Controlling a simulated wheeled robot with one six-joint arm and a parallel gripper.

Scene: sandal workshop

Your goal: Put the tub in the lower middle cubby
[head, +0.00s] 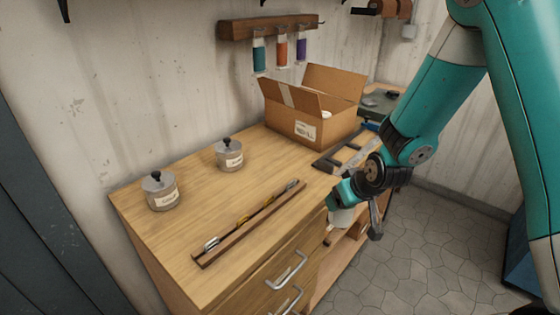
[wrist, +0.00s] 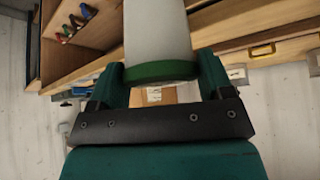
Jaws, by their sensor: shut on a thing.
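My gripper (head: 346,198) is at the front edge of the workbench, right of the drawers. It is shut on the tub (head: 342,217), a white vessel mostly hidden by the gripper in the head view. In the wrist view the tub (wrist: 158,35) shows white with a green band, held between the two teal fingers of the gripper (wrist: 161,76). Open wooden cubbies (head: 338,262) lie under the bench top, partly hidden behind the arm and tub. I cannot tell which one is the lower middle cubby.
Drawers with metal handles (head: 286,270) are left of the cubbies. On the bench top stand two lidded jars (head: 162,192) (head: 229,155), a long wooden tool rack (head: 250,222) and an open cardboard box (head: 312,112). Tools with coloured handles (wrist: 76,24) lie in a wooden compartment. Stone floor (head: 420,255) is clear at right.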

